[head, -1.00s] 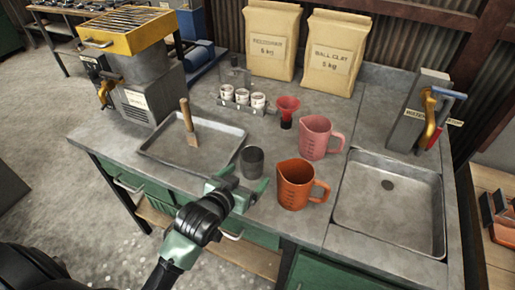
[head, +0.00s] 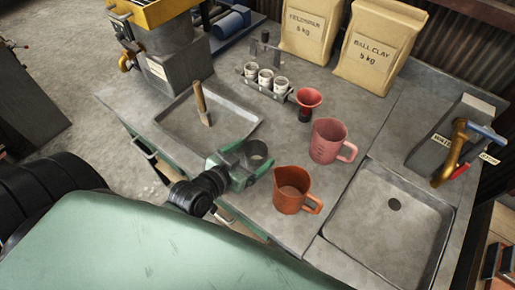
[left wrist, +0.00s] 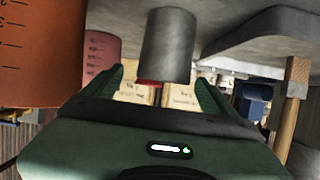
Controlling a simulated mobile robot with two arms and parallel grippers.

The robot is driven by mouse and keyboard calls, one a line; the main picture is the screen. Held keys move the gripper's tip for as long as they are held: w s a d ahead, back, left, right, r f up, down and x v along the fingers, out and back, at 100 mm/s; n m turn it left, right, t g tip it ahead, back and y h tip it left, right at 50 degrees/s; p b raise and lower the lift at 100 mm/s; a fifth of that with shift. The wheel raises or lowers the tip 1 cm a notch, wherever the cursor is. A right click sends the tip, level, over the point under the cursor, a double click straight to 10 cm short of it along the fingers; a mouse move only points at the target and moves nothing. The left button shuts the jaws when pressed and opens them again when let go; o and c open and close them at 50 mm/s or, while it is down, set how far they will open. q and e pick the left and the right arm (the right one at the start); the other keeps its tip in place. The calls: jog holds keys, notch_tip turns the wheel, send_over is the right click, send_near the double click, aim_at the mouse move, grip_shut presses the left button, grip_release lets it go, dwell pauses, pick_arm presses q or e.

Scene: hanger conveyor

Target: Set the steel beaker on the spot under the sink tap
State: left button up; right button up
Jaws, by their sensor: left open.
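The steel beaker (head: 257,152) is a small dark grey cup standing upright on the grey counter. My left gripper (head: 256,160) is low at the counter, open, with its green fingers on either side of the beaker. In the left wrist view the beaker (left wrist: 168,42) appears upside down, centred between the two fingers (left wrist: 162,90); I cannot tell whether either finger touches it. The sink (head: 343,232) is a shallow basin at right with a round drain. The brass tap (head: 452,155) with blue and red handles rises at its far right. My right gripper is not in view.
An orange jug (head: 290,192) stands close right of the beaker, between it and the sink. A pink jug (head: 327,140) and red funnel (head: 308,98) stand behind. A tray (head: 240,128) with a wooden-handled tool is at left. The sink basin is empty.

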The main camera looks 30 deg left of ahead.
aim_at(263, 145)
pick_arm(q)
jog(key=x, duration=0.2)
jog(key=p+x, duration=0.1)
jog(key=x, duration=0.2)
jog(key=shift+a+r+p, duration=0.15)
jog(key=shift+a+p, duration=0.05)
jog(key=shift+p, duration=0.1)
jog(key=shift+w+f, duration=0.25)
jog(key=shift+w, duration=0.15)
jog(key=c, duration=1.6)
